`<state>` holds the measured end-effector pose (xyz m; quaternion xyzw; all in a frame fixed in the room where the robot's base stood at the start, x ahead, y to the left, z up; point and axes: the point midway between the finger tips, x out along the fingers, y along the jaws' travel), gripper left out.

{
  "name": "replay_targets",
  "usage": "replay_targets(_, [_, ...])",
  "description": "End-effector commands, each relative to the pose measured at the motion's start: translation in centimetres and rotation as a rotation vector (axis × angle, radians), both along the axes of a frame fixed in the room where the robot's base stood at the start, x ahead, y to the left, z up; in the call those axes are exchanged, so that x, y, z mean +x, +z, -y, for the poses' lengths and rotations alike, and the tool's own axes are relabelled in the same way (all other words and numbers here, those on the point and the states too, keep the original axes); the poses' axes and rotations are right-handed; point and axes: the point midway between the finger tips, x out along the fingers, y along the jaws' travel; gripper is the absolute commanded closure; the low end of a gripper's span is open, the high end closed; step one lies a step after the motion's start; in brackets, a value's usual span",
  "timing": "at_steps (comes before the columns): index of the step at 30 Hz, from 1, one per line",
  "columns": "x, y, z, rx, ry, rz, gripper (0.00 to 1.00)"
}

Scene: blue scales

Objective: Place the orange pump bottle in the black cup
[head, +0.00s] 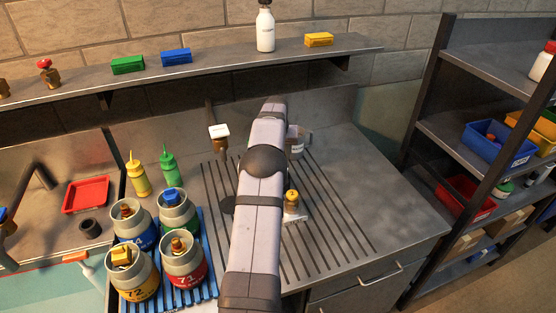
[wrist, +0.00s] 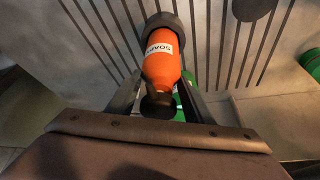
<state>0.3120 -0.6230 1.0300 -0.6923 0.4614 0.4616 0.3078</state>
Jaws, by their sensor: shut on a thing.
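The orange pump bottle (wrist: 160,68) with a white soap label is in the wrist view, its dark pump top toward the camera. My gripper (wrist: 160,95) is shut on it, one finger on each side. The black cup (wrist: 153,20) shows as a dark round rim around or just behind the far end of the bottle. I cannot tell how deep the bottle sits in it or whether it touches the bottom. In the head view my arm hides the bottle, this cup and my gripper.
The ribbed drainboard (head: 340,225) lies around my arm. A grey mug (head: 296,141) and a small yellow-topped item (head: 292,197) stand right of the arm. A white-topped brown item (head: 219,136) is left. Several labelled pots stand on a blue rack (head: 209,283). The counter's right side is clear.

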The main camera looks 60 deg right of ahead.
Motion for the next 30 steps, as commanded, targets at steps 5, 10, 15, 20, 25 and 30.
replay_targets(5, [0.0, -1.7, 0.0, 0.001, 0.000, 0.000, 1.00])
replay_targets(10, [0.0, -2.9, 0.0, -0.003, 0.000, 0.001, 1.00])
replay_targets(15, [0.0, -3.0, 0.1, -0.003, 0.000, 0.001, 1.00])
replay_targets(20, [0.0, -3.2, 0.1, -0.003, 0.000, 0.001, 1.00])
replay_targets(25, [0.0, -3.6, -0.1, 0.002, 0.000, -0.001, 0.37])
replay_targets(30, [0.0, -3.6, -0.1, 0.003, 0.000, -0.001, 0.35])
